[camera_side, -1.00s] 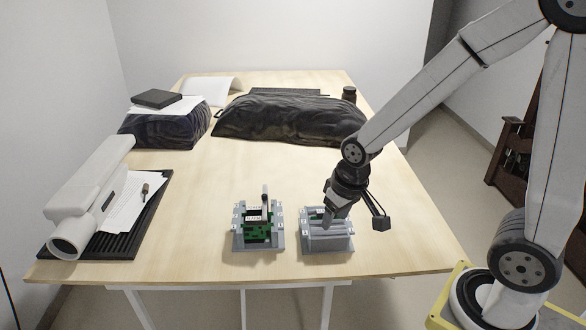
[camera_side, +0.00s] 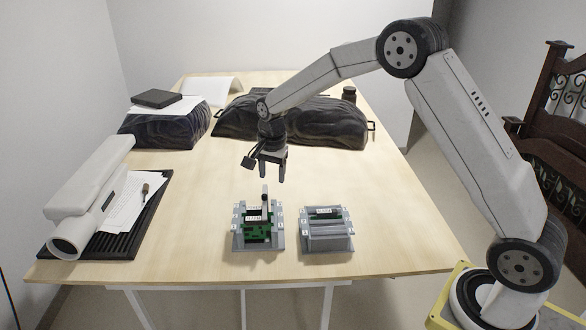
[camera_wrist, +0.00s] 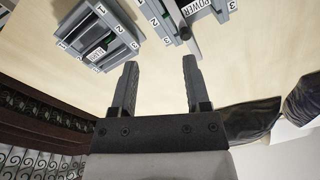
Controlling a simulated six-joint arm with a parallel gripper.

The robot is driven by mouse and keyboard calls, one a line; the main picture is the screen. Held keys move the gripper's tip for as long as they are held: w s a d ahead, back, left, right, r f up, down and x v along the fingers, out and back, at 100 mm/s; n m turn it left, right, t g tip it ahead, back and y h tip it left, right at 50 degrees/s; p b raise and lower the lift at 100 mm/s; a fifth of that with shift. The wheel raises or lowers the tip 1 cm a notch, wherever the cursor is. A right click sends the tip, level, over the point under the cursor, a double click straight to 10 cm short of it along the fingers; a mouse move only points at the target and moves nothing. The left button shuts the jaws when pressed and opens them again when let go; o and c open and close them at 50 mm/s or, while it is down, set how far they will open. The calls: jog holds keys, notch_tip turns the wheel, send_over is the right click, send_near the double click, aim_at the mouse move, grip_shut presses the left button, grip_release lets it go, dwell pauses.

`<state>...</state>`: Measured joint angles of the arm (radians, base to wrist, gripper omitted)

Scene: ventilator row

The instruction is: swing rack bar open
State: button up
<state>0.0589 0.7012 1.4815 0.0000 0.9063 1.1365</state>
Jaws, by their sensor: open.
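Two small grey racks stand near the table's front edge. The left rack (camera_side: 257,240) holds green boards, and a bar (camera_side: 264,200) stands up from it. In the wrist view this rack (camera_wrist: 203,8) carries a POWER label, and its bar (camera_wrist: 178,24) points towards the camera. The right rack (camera_side: 328,246) has a grey bar (camera_side: 330,230) lying across it, with a green part and a label behind. It also shows in the wrist view (camera_wrist: 95,38). My gripper (camera_side: 271,179) is open and empty, above the table behind the left rack. Its fingers (camera_wrist: 160,62) touch nothing.
A white cylindrical device (camera_side: 88,200) and papers (camera_side: 125,205) lie on a black ribbed mat (camera_side: 145,228) at left. Dark covered bundles (camera_side: 325,125) lie at the back. The table (camera_side: 195,200) is bare between the mat and the left rack.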

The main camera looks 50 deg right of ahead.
aim_at(264, 194)
jog(key=w+m, duration=0.1)
jog(key=w+d+f+m, duration=0.1)
jog(key=w, duration=0.1)
jog(key=w+m, duration=0.2)
jog(key=shift+d+f+g, duration=0.2)
jog(key=shift+f+g, duration=0.1)
jog(key=shift+f, duration=0.1)
jog(key=shift+f, duration=3.85)
grip_shut()
